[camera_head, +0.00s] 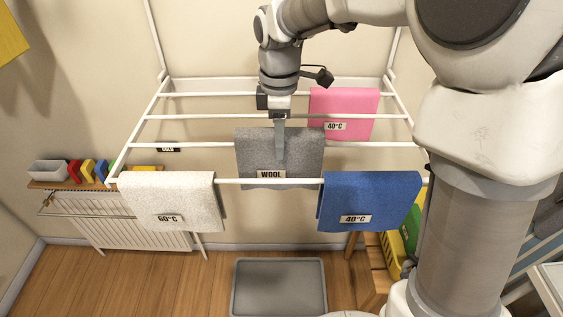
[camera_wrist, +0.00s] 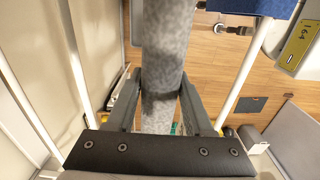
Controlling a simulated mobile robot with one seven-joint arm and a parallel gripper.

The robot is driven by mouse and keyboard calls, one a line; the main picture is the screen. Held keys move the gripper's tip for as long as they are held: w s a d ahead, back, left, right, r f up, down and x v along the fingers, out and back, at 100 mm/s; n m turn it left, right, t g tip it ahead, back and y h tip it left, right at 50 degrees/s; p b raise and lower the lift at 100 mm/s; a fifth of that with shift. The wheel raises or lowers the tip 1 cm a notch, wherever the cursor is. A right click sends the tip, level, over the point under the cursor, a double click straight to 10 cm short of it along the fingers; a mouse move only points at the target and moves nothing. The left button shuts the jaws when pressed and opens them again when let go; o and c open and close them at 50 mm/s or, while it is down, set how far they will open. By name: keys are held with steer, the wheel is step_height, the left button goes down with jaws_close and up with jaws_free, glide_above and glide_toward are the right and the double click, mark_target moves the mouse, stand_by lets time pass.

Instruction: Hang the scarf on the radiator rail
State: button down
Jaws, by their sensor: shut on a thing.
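A grey scarf-like cloth with a WOOL label (camera_head: 250,160) hangs at the middle of the white drying rack. In the wrist view, its folded grey edge (camera_wrist: 163,70) runs between both fingers. My gripper (camera_head: 280,152) points down and is shut on the cloth's upper part; it also shows in the wrist view (camera_wrist: 160,105). The cloth's top shows slightly above the third rack bar, and its lower part is behind the front bar. I cannot tell whether it still rests on a bar. The white radiator (camera_head: 140,234) with its thin front rail (camera_head: 85,216) is at lower left.
White 60°C cloth (camera_head: 170,198) and blue 40°C cloth (camera_head: 370,196) hang on the front bar, either side of the grey one. A pink cloth (camera_head: 352,101) hangs behind. A wooden shelf (camera_head: 60,186) holds items above the radiator. A grey tray (camera_head: 278,286) lies below.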

step_height(320, 180, up, 15)
steer(key=p, duration=1.2)
stand_by(0.3)
